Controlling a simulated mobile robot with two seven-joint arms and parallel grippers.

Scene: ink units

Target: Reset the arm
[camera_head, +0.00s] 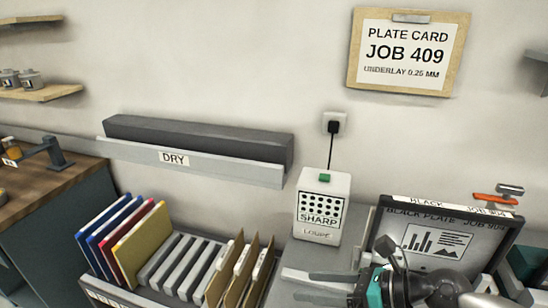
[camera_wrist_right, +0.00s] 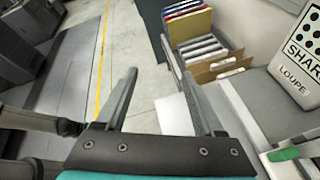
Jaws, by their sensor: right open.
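My right gripper (camera_head: 297,286) is at the bottom of the head view, with its two grey fingers pointing left, in front of the white SHARP loupe box (camera_head: 322,208). The fingers are apart with nothing between them. In the right wrist view, the open fingers (camera_wrist_right: 160,75) reach over the floor beside a grey counter edge. The teal and dark parts of my right arm cover the lower front of the black plate case (camera_head: 440,235). My left gripper is in neither view.
A file rack (camera_head: 105,292) with coloured folders, grey dividers and brown folders stands left of my right gripper. A grey DRY ledge (camera_head: 205,163) is on the wall. A red-handled tool (camera_head: 495,198) lies behind the case. Open floor (camera_wrist_right: 130,35) shows in the wrist view.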

